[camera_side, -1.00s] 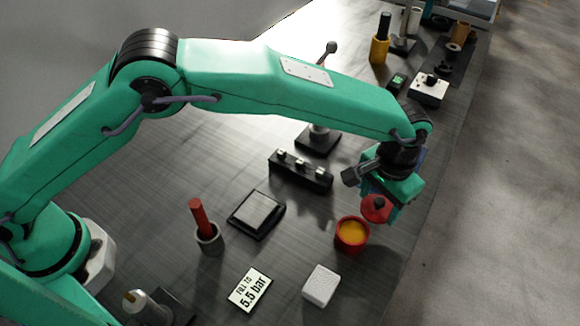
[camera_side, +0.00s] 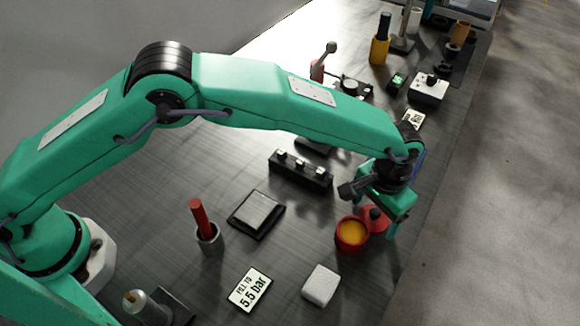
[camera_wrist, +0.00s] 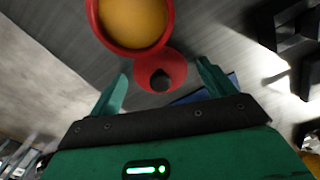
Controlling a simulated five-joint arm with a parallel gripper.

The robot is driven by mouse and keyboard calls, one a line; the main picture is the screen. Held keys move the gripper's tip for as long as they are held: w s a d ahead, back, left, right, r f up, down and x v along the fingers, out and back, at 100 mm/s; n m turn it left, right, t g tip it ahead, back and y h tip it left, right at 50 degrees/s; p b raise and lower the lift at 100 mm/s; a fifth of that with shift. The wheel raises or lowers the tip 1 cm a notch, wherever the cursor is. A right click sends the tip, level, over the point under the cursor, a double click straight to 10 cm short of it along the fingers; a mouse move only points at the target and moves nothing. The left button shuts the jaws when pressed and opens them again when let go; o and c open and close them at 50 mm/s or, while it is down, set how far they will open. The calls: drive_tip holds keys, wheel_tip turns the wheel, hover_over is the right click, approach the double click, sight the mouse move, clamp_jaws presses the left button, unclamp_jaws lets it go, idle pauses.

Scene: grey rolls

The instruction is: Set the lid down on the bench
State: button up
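The red lid (camera_side: 374,219) with its dark knob appears to rest on the bench (camera_side: 330,220), close beside the red pot (camera_side: 341,244). In the wrist view the lid (camera_wrist: 177,66) shows below the pot (camera_wrist: 98,27), their edges meeting or overlapping; I cannot tell if they touch. The pot is uncovered, with orange-yellow contents. My gripper (camera_wrist: 162,70) is open, its fingers on either side of the lid with a gap to each. In the side view my gripper (camera_side: 382,212) is low over the lid and partly hides it.
A white block (camera_side: 320,285) and a "5.5 bar" sign (camera_side: 250,290) lie in front of the pot. A black rack (camera_side: 300,170) stands behind it to the left. A black tray (camera_side: 256,214) lies further left. The bench's right edge is close to my gripper.

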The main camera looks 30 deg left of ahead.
sight(374, 210)
drive_tip(key=shift+r, duration=0.15)
wheel_tip(374, 210, up, 12)
idle(0.8)
drive_tip(key=shift+r, duration=0.1)
idle(0.4)
drive_tip(key=a+r+n+t, duration=0.1)
drive_tip(key=a+r, duration=0.4)
drive_tip(key=a, duration=0.3)
drive_tip(key=s+a+r+t+h, duration=0.1)
drive_tip(key=a+r, duration=0.4)
drive_tip(key=a, duration=0.3)
drive_tip(key=a+r+n, duration=0.1)
drive_tip(key=a+r, duration=0.4)
drive_tip(key=a, duration=0.4)
drive_tip(key=s+a+f+n+t, duration=0.1)
drive_tip(key=s+a, duration=0.8)
drive_tip(key=s+a+f+n+t+y, duration=0.1)
drive_tip(key=s+a+f+t, duration=0.1)
drive_tip(key=s+a, duration=0.7)
drive_tip(key=shift+s+a+n+t, duration=0.25)
drive_tip(key=shift+a+n+t, duration=0.05)
drive_tip(key=shift+a, duration=0.2)
